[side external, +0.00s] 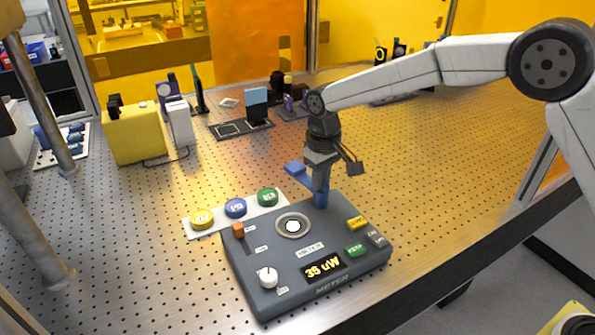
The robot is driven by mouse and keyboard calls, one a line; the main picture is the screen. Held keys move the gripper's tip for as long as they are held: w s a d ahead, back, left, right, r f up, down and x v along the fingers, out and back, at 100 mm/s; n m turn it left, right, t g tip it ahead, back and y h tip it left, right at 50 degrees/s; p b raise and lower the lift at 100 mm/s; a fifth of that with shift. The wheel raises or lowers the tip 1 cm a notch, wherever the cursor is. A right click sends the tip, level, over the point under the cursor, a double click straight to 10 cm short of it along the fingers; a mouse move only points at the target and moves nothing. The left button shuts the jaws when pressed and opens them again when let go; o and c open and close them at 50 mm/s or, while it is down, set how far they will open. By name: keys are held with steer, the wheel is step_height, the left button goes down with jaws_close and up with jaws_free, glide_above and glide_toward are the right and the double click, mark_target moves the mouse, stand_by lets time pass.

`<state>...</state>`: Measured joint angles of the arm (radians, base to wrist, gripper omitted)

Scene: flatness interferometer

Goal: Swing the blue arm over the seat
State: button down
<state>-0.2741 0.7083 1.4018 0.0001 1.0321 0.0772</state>
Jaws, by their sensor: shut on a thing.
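The blue arm (295,169) stands on a blue post (320,197) at the back edge of the dark meter box (250,262). Its free end points to the back left, off the box and away from the seat. The seat, a round grey ring (281,230) with a bright white centre, lies on the top of the box in front of the post. My gripper (322,172) points down over the post and is shut on the blue arm. The fingers hide part of the arm, so the exact contact is hard to see.
A white strip (190,231) with yellow, blue and green discs lies behind the box. The box also carries an orange block (238,230), a white knob (267,277), a lit display (322,268) and several buttons. A yellow box (135,135) stands back left. The perforated table is clear at right.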

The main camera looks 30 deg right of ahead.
steer(key=n, duration=0.5)
steer(key=shift+r, duration=0.1)
steer(key=n, duration=0.5)
steer(key=shift+a, duration=0.1)
steer(key=n, duration=0.9)
steer(key=shift+s+n, duration=0.1)
steer(key=shift+n, duration=0.2)
steer(key=c, duration=0.6)
jaws_free()
